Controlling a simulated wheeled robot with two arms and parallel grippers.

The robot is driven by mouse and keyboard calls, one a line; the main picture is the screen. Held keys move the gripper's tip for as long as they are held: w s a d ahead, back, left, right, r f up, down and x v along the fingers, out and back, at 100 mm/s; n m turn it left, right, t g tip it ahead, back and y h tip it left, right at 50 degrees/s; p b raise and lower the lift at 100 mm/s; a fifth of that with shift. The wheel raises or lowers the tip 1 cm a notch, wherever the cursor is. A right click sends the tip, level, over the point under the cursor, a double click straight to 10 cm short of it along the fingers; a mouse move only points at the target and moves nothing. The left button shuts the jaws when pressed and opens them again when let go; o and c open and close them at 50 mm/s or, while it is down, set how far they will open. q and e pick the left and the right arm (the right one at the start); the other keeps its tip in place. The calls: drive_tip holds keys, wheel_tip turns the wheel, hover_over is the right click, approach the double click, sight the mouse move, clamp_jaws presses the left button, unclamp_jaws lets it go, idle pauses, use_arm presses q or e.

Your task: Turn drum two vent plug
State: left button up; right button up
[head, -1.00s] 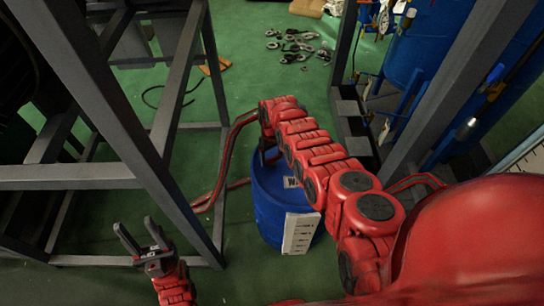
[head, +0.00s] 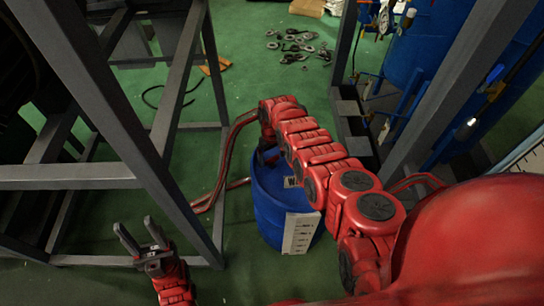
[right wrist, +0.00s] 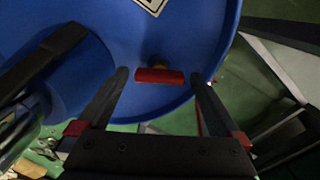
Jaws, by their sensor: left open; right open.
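A blue drum (head: 272,212) with a white label stands on the floor under my right arm in the head view. In the right wrist view the blue drum top (right wrist: 185,35) fills the upper part, with a red vent plug handle (right wrist: 160,76) over a small yellow fitting near its edge. My right gripper (right wrist: 158,80) is open, its two fingertips on either side of the red handle with gaps on both sides. In the head view this gripper is hidden behind my arm. My left gripper (head: 136,236) is open and empty at the lower left, away from the drum.
A grey metal frame (head: 105,110) stands left of the drum, and another grey post (head: 455,90) rises at the right before blue tanks. Metal rings (head: 295,45) lie on the green floor at the back.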

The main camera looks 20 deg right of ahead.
sight(272, 158)
wheel_tip(272, 158, up, 3)
drive_tip(key=shift+r+p, duration=0.2)
drive_tip(key=shift+p, duration=1)
wheel_tip(272, 158, up, 14)
